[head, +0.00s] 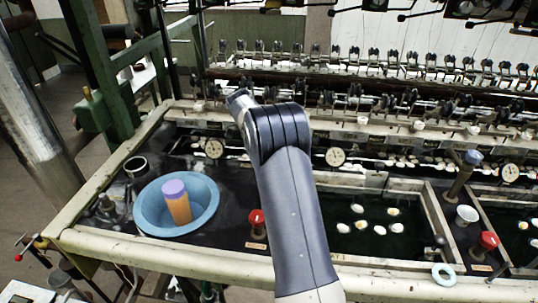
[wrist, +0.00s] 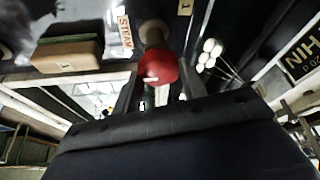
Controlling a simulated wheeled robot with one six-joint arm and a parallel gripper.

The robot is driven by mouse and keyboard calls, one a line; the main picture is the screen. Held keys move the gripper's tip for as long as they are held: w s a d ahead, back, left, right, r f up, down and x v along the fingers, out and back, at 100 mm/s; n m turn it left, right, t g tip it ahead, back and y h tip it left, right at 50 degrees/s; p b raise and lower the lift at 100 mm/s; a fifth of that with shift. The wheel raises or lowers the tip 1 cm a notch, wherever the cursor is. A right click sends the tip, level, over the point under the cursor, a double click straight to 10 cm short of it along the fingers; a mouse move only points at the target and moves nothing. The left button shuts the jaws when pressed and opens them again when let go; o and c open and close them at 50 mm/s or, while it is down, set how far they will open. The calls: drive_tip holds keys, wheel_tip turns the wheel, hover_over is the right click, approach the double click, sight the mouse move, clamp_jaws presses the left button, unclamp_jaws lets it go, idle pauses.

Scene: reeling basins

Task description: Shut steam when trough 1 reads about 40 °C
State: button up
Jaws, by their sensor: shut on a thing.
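In the wrist view a red steam knob (wrist: 158,66) sits between the two fingers of my gripper (wrist: 160,86), which is shut on it. A STEAM label (wrist: 125,31) and a plate with a 1 (wrist: 185,7) are beside it. In the head view my arm hides the gripper. A red knob (head: 256,218) stands just left of my arm; I cannot tell from this view whether it is the held one. Round dial gauges (head: 336,157) (head: 214,148) face me behind the troughs; their readings are too small to tell. The trough (head: 385,247) right of my arm holds dark water and several pale cocoons.
A blue basin (head: 150,213) with an orange and purple cylinder (head: 177,203) stands at the left. A second red knob (head: 488,240) and a pale ring (head: 444,274) are at the right. Reeling machinery (head: 430,95) spans the back. A pale rail (head: 150,245) runs along the front.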

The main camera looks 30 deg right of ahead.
drive_tip(key=shift+m, duration=0.3)
drive_tip(key=o, duration=1)
drive_tip(key=shift+c, duration=0.2)
drive_tip(key=shift+r, duration=0.1)
drive_tip(key=v, duration=1)
drive_tip(key=shift+r, duration=0.3)
drive_tip(key=shift+w+a, duration=0.1)
